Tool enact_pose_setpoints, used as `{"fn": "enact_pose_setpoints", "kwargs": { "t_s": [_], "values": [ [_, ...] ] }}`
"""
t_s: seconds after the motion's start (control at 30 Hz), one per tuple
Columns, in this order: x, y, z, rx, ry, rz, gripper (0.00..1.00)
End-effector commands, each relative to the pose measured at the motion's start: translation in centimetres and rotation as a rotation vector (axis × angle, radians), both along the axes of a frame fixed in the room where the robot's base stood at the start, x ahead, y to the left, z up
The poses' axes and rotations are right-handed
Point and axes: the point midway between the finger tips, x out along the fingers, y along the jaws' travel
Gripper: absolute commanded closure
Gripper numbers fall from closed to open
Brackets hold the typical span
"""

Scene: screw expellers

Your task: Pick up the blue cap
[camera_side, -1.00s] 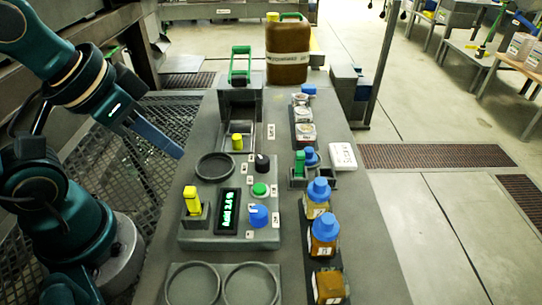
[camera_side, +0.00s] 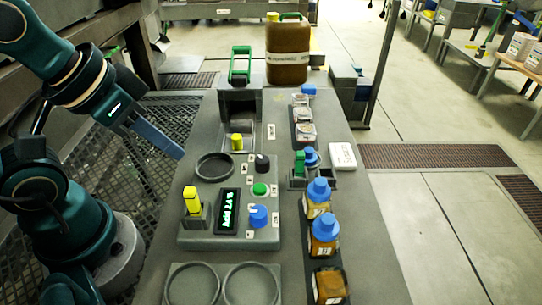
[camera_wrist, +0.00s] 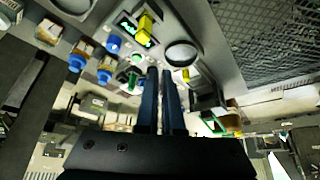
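Several blue caps are in the side view. One sits on an amber bottle (camera_side: 319,190), another on the bottle in front of it (camera_side: 325,228). A blue piece (camera_side: 311,157) rests in a small holder beside a green piece, and another blue cap (camera_side: 309,89) is at the far end of the bottle row. I cannot tell which cap is meant. My gripper (camera_side: 166,142) hangs left of the table, apart from all of them. In the wrist view my gripper's two dark blue fingers (camera_wrist: 159,72) lie close together with a narrow slit, nothing visible between them.
The grey control box (camera_side: 180,232) carries a blue knob (camera_side: 258,215), a green button (camera_side: 260,189) and a yellow switch (camera_side: 193,200). A brown canister (camera_side: 287,50) stands at the back. A white box (camera_side: 342,156) lies at the right table edge.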

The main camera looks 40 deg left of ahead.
Motion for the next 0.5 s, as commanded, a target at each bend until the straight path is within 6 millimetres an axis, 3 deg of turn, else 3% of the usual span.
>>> {"fn": "enact_pose_setpoints", "kwargs": {
  "t_s": [0.03, 0.13, 0.5],
  "values": [
    [0.00, 0.00, 0.00, 0.000, 0.000, 0.000, 0.73],
    [0.00, 0.00, 0.00, 0.000, 0.000, 0.000, 0.37],
    [0.71, -0.01, 0.77, 0.002, -0.037, -0.004, 0.37]
  ]
}}
